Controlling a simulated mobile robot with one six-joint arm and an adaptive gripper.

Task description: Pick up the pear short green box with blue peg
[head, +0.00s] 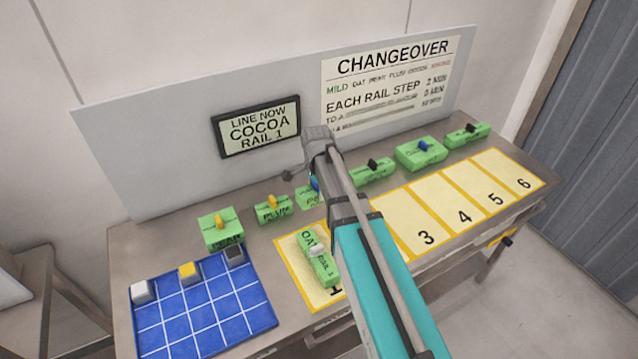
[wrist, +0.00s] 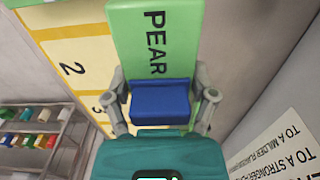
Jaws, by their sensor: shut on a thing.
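The green box with a blue peg and the word PEAR (wrist: 152,40) is in the wrist view. Its blue peg (wrist: 160,102) sits between my two fingers. My gripper (wrist: 162,108) is shut on that peg. In the head view this green box (head: 308,198) is largely hidden behind my arm, with a bit of its blue peg (head: 314,184) showing. It is at the back row of the table; I cannot tell whether it is lifted. Another green box with a blue peg (head: 420,155) stands farther right.
A PEAR box with a yellow peg (head: 221,236), a PLUM box (head: 274,213) and dark-pegged boxes (head: 372,177) (head: 480,134) line the back. An OAT box (head: 320,268) lies on slot 1. Slots 3 to 6 (head: 462,208) look clear. A blue grid mat (head: 205,320) is front left.

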